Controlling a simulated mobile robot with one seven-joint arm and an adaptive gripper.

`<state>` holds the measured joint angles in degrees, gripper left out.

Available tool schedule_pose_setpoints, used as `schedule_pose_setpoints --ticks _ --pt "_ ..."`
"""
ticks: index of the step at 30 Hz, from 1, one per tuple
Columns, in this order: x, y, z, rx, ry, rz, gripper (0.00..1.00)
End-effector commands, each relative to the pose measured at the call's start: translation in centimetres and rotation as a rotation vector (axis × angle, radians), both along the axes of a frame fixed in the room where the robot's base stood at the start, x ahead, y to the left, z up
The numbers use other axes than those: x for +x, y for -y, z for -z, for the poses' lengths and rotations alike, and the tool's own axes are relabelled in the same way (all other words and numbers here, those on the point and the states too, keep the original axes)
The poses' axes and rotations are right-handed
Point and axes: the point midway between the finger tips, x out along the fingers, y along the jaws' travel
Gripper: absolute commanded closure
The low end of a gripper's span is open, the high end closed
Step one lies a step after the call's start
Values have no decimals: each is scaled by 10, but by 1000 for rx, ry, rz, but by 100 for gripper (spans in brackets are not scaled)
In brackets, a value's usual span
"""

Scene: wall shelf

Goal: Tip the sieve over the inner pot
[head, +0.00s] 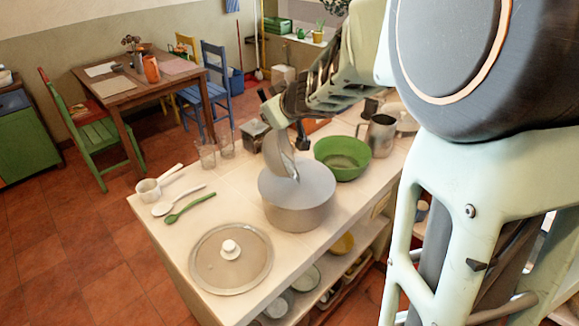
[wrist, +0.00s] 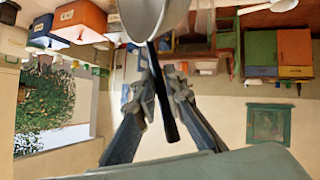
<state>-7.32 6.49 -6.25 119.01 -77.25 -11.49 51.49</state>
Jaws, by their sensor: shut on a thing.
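The sieve (head: 277,153) is a grey metal bowl with a black handle. In the head view it is steeply tilted, nearly edge-on, above the left part of the inner pot's mouth. The inner pot (head: 298,213) is a round grey pot upright on the counter. Its top looks evenly pale, and I cannot tell what is inside. My gripper (head: 287,110) is above and behind the pot, shut on the sieve's handle. In the wrist view my gripper (wrist: 161,75) has the black handle between its fingers, with the sieve bowl (wrist: 150,18) at the top edge. The sieve's inside is mostly hidden.
A green bowl (head: 343,157) stands close right of the pot, with a metal jug (head: 381,135) behind it. A round lid (head: 231,258) lies in front. A white spoon (head: 178,204), green spoon (head: 192,206), small white pan (head: 149,191) and glasses (head: 208,156) are left.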

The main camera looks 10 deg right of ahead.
Motion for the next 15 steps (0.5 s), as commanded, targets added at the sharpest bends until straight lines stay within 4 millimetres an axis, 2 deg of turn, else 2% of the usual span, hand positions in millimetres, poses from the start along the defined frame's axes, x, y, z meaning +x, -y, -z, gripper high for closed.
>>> schedule_pose_setpoints --ticks 15 --pt "-1 5 -2 24 5 0 100"
